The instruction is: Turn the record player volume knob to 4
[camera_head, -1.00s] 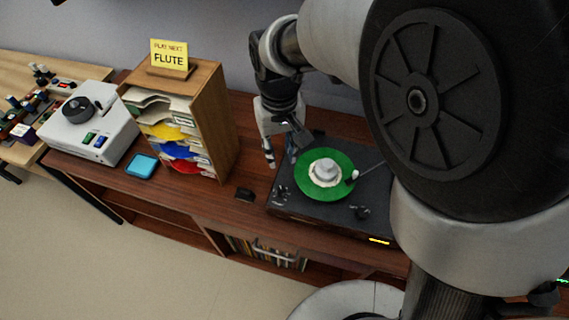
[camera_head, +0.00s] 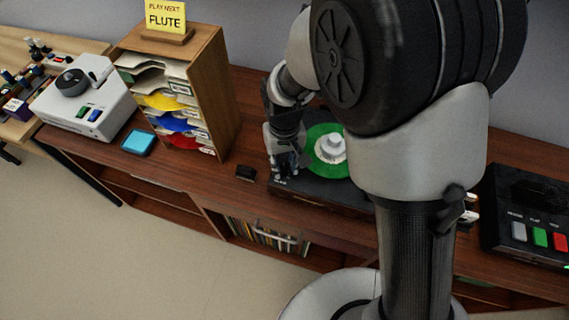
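The record player (camera_head: 300,190) is a dark, low box on the wooden cabinet, with a green record (camera_head: 322,166) and a pale round piece at the record's centre. My gripper (camera_head: 285,172) points down over the record player's left part, left of the record. Its fingers are small and dark here, so I cannot tell whether they are open or shut, or whether they touch anything. No volume knob can be made out; my gripper and arm hide much of the player, including its right side.
A wooden sleeve rack (camera_head: 210,85) with a yellow FLUTE sign (camera_head: 165,15) stands to the left. A white device (camera_head: 85,110), a blue pad (camera_head: 138,142) and a box with coloured buttons (camera_head: 530,220) stand farther off.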

